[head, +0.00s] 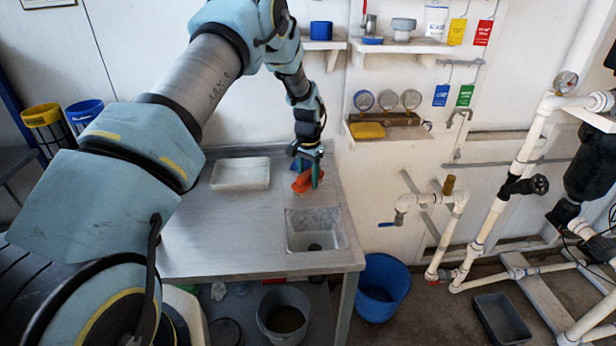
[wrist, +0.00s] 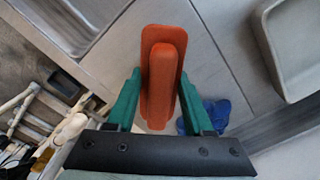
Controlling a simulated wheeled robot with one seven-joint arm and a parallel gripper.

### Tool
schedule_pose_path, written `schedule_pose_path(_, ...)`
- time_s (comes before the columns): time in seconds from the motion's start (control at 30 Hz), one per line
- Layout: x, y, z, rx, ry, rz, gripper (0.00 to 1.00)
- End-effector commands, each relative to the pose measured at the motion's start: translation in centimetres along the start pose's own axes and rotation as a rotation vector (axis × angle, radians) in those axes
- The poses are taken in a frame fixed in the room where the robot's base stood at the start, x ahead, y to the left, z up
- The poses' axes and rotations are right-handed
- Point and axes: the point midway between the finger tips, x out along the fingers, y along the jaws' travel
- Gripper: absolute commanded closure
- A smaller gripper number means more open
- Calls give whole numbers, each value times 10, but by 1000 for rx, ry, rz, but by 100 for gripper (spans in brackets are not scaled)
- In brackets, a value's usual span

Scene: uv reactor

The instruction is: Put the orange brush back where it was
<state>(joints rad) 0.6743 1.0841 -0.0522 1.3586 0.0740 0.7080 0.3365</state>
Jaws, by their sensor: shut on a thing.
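The orange brush (head: 302,183) is in my gripper (head: 311,170), over the metal counter just behind the sink basin. In the wrist view the orange brush (wrist: 164,70) lies between the two green fingers of my gripper (wrist: 159,82), its long raised part pointing along the view. A blue object (wrist: 216,113) sits on the counter beside the right finger, partly hidden by it. I cannot tell whether the brush touches the counter.
The sink basin (head: 314,243) is just in front of the brush. A white tray (head: 240,163) stands on the counter (head: 215,235) to the left. A wall shelf (head: 392,133) with gauges and a yellow object is at the right. White pipes (head: 497,215) stand further right.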

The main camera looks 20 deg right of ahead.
Motion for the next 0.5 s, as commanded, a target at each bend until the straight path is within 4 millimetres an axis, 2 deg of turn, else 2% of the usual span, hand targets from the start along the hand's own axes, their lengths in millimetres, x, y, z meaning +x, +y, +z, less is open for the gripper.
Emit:
schedule_pose_path(0.43, 11, 0, 0, 0, 1, -1, 93)
schedule_pose_path(0.47, 10, 0, 0, 0, 1, -1, 46)
schedule_pose_path(0.5, 9, 0, 0, 0, 1, -1, 41)
